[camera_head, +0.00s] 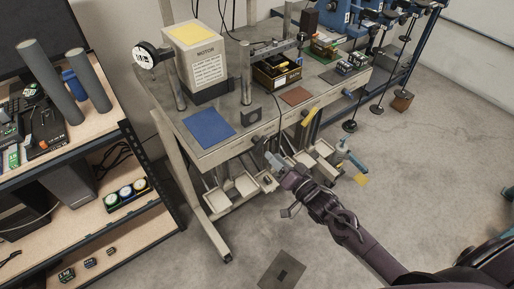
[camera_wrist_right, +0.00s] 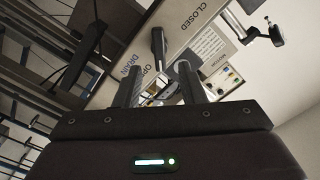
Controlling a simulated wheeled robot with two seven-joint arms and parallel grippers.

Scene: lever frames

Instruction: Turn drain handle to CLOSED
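The drain handle (camera_wrist_right: 158,42) is a short dark lever on a pale panel (camera_wrist_right: 205,14) in the right wrist view. The panel carries the words CLOSED, OPEN and DRAIN. In the head view, my right gripper (camera_head: 268,157) is at the bench's front edge and largely hides the handle. My left gripper is not in view.
The bench (camera_head: 215,155) carries a MOTOR box (camera_head: 200,62), a blue mat (camera_head: 208,125) and a bin of parts (camera_head: 277,76). A yellow lever (camera_head: 311,116) and a blue handle (camera_head: 356,162) are right of my gripper.

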